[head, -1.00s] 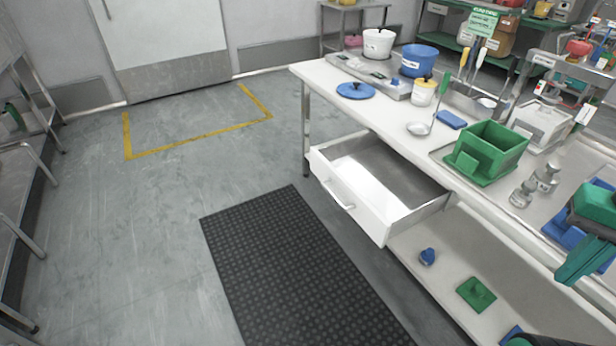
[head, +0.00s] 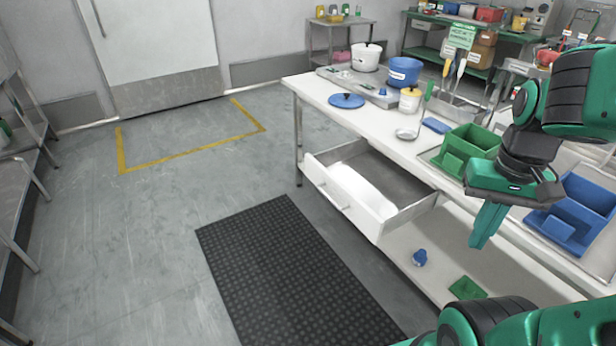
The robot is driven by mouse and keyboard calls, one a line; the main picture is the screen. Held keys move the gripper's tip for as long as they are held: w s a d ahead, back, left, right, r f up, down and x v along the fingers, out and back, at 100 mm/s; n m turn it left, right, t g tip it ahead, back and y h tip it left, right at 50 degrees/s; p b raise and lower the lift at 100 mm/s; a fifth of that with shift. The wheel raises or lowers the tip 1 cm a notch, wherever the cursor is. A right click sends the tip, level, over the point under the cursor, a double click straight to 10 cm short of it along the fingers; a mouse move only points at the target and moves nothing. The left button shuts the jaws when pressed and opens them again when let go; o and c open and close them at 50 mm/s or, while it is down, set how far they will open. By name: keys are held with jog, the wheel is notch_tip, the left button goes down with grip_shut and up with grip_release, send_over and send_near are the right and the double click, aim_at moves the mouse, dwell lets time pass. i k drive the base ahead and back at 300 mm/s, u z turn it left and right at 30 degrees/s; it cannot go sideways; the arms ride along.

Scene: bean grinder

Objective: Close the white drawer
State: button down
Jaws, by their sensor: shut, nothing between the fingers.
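The white drawer (head: 347,201) is pulled out from under the white worktable (head: 335,97).
A green bin (head: 470,143) and a blue bin (head: 580,212) stand on the worktable. A blue lid (head: 347,101), a white pot (head: 366,57) and a blue pot (head: 404,72) stand farther back. A dark mat (head: 290,270) covers open floor.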

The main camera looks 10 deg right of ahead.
aim_at(379, 195)
jog(key=i, duration=1)
